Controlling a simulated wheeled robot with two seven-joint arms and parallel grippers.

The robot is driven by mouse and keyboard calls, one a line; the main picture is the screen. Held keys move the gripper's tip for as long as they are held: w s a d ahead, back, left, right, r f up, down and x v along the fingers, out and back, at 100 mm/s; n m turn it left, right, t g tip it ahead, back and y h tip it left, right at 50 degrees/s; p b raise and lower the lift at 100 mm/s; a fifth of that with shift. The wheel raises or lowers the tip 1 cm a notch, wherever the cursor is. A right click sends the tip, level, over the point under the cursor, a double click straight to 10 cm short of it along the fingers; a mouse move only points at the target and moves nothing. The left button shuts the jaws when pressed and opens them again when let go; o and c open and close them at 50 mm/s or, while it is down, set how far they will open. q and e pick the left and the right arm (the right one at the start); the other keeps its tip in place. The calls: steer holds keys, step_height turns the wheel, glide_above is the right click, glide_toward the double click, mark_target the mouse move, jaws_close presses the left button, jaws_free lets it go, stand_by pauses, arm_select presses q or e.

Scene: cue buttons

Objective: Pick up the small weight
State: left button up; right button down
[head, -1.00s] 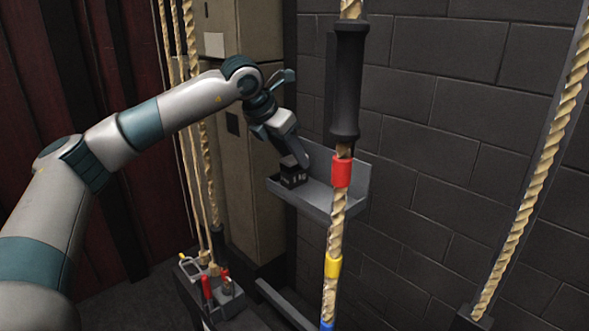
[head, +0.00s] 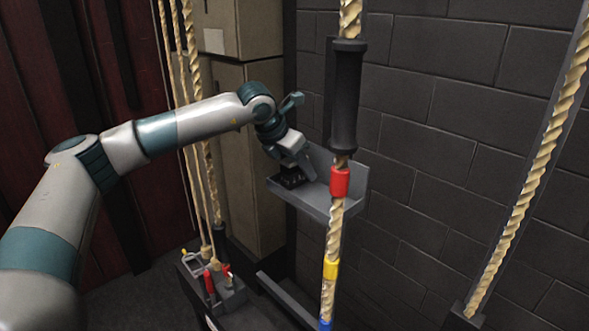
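The small weight (head: 291,178) is a dark block at the left end of a grey wall tray (head: 318,203). My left gripper (head: 298,172) points down over the tray, right at the weight. One finger shows on the right side of the weight; the other finger is hidden, so I cannot tell whether the gripper is open or closed on it. The weight appears to rest in the tray. My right gripper is not in view.
A thick rope with a black sleeve (head: 345,95) and red, yellow and blue bands hangs in front of the tray. More ropes (head: 205,150) hang at left above a rack with red handles (head: 209,282). Another rope (head: 530,180) slants at right. A brick wall stands behind.

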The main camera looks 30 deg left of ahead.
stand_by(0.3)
arm_select(q)
jaws_close()
steer(key=shift+r, duration=0.2)
